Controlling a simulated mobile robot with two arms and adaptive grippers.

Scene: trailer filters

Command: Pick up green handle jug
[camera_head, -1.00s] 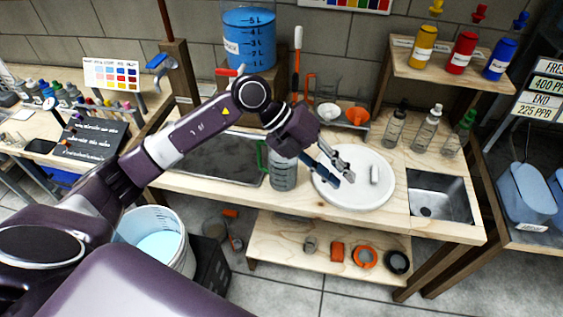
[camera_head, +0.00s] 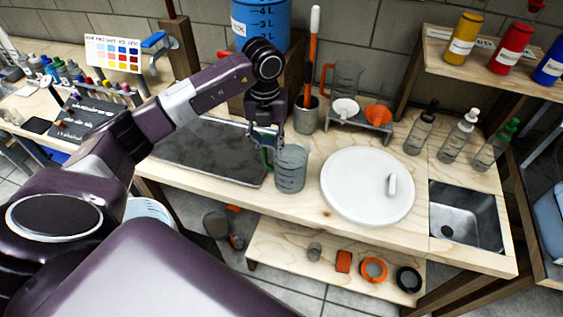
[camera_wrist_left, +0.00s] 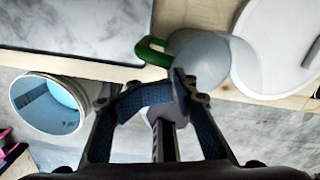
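The jug (camera_head: 291,170) is grey and translucent with a green handle on its left. It stands upright on the wooden bench, between the dark tray and the white round board. My left gripper (camera_head: 265,145) points down just above and left of it, partly covering the green handle (camera_head: 268,158). In the left wrist view the jug (camera_wrist_left: 205,62) and its green handle (camera_wrist_left: 151,52) lie just beyond the fingers. The left gripper (camera_wrist_left: 152,98) looks open, with nothing seen between its fingers. Whether a finger touches the handle is unclear. My right gripper is out of view.
The dark tray (camera_head: 205,150) is left of the jug, and the white round board (camera_head: 350,190) is right. A cup with an orange-handled tool (camera_head: 306,115) and a rack with an orange funnel (camera_head: 378,117) stand behind. A sink (camera_head: 466,215) is at the right.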

